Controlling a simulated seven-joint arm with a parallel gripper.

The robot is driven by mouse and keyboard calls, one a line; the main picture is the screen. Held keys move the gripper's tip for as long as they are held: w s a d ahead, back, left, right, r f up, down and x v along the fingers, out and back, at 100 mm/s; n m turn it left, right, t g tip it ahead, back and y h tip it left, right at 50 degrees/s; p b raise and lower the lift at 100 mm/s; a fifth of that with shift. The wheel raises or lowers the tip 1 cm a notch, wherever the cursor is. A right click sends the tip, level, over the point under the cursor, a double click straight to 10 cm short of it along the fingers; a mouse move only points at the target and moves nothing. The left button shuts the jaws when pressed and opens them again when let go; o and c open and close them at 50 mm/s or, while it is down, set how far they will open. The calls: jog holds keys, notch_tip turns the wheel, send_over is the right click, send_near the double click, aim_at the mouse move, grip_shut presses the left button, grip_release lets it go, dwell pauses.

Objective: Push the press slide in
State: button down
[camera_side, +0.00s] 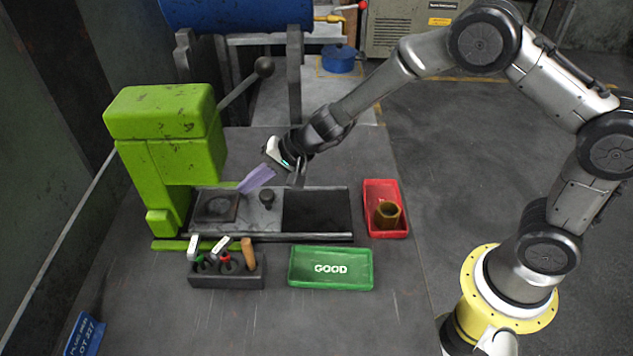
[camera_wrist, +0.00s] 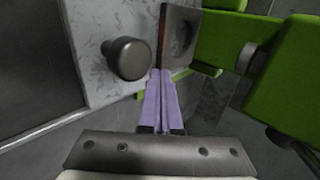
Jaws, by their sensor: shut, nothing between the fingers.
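The press slide is a light grey plate (camera_side: 262,218) on rails, with a dark square die (camera_side: 216,207) at its left end and a dark round knob (camera_side: 267,197) on top. The die lies beside the green press (camera_side: 160,115). My gripper (camera_side: 243,189) is shut and empty, its purple fingers angled down to the left above the slide, between knob and die. In the wrist view the shut fingertips (camera_wrist: 160,74) are near the edge of the die (camera_wrist: 177,38), with the knob (camera_wrist: 129,58) to their left. I cannot tell whether they touch the die.
A dark empty stretch of the rail bed (camera_side: 316,210) lies right of the slide. A red tray (camera_side: 370,225) holds a brown mug-like part (camera_side: 387,213). A green GOOD tray (camera_side: 330,283) and a tool holder (camera_side: 227,276) stand in front. The press lever (camera_side: 240,90) rises behind.

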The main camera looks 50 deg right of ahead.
jog(key=shift+s+d, duration=0.1)
dwell(0.3)
jog(key=shift+s+d, duration=0.25)
jog(key=s+d, duration=0.2)
jog(key=shift+s+d+r, duration=0.3)
jog(key=shift+d+r, duration=0.1)
jog(key=s+d+r+n+t, duration=0.1)
jog(key=s+d+r+n, duration=0.15)
jog(key=s+r, duration=0.6)
jog(key=s+d+r+n, duration=0.25)
jog(key=s+r, duration=0.35)
jog(key=r, duration=0.6)
jog(key=s+d+f+n+g+h, duration=0.1)
jog(key=s+d+f+n+h, duration=0.1)
jog(key=s+d, duration=0.3)
jog(key=s+d+f+n+g+h, duration=0.1)
jog(key=s+d+h, duration=0.3)
jog(key=s, duration=0.6)
jog(key=shift+s+d+f+n+h, duration=0.3)
jog(key=shift+d+f+n, duration=0.15)
jog(key=shift+d+n, duration=0.25)
